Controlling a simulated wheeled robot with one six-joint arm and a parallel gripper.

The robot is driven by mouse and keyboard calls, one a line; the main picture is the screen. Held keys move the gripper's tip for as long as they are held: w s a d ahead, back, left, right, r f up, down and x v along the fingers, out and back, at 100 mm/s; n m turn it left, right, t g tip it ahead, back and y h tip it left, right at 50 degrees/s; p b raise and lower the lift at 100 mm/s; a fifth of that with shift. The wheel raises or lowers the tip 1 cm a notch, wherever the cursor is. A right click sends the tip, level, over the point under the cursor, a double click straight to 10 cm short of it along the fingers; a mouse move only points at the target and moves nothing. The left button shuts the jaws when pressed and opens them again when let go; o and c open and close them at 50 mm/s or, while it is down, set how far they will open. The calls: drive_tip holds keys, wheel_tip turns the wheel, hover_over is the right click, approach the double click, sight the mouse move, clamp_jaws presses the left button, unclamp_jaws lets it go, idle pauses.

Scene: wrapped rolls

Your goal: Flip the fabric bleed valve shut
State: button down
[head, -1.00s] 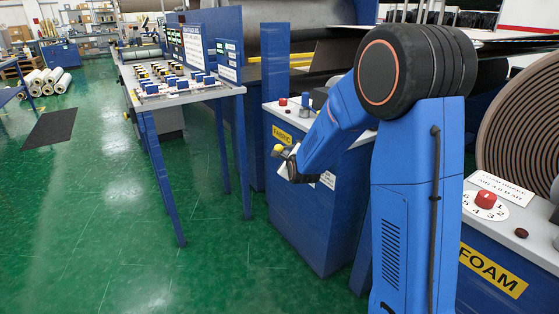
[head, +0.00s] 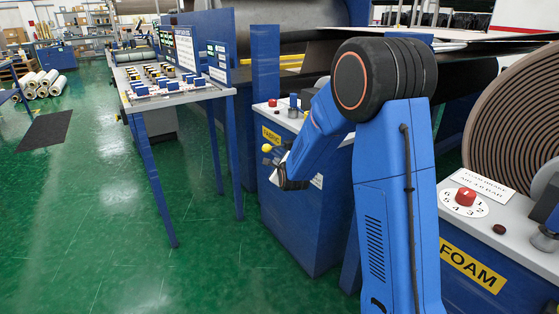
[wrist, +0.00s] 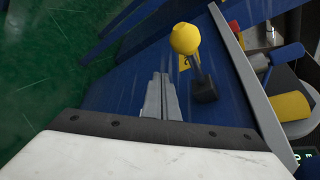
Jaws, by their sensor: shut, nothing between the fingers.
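The fabric bleed valve is a lever with a yellow ball knob (head: 267,148) on the front of the blue fabric cabinet (head: 305,225), below the yellow FABRIC label (head: 271,137). In the wrist view the yellow knob (wrist: 185,39) is up and right of my fingertips, with its stem running down to a dark block (wrist: 204,90). My gripper (head: 274,172) is just below the knob in the head view. In the wrist view my gripper (wrist: 160,77) is shut and empty, its fingers side by side, apart from the knob in the picture. My arm hides part of the cabinet.
The fabric cabinet's top has a red knob (head: 272,102) and other controls. A FOAM cabinet (head: 472,266) with a red dial (head: 465,196) stands at the right. A control table (head: 190,98) stands at the left. The green floor in front is open.

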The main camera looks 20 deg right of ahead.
drive_tip(key=d+r+v, duration=0.1)
drive_tip(key=v, duration=0.9)
drive_tip(key=shift+w+d, duration=0.15)
drive_tip(key=shift+d, duration=0.05)
drive_tip(key=d+f+t+y, duration=0.3)
drive_tip(key=f+y, duration=0.3)
drive_tip(key=y, duration=0.1)
drive_tip(key=shift+f+t, duration=0.3)
drive_tip(key=shift+d, duration=0.1)
idle(0.4)
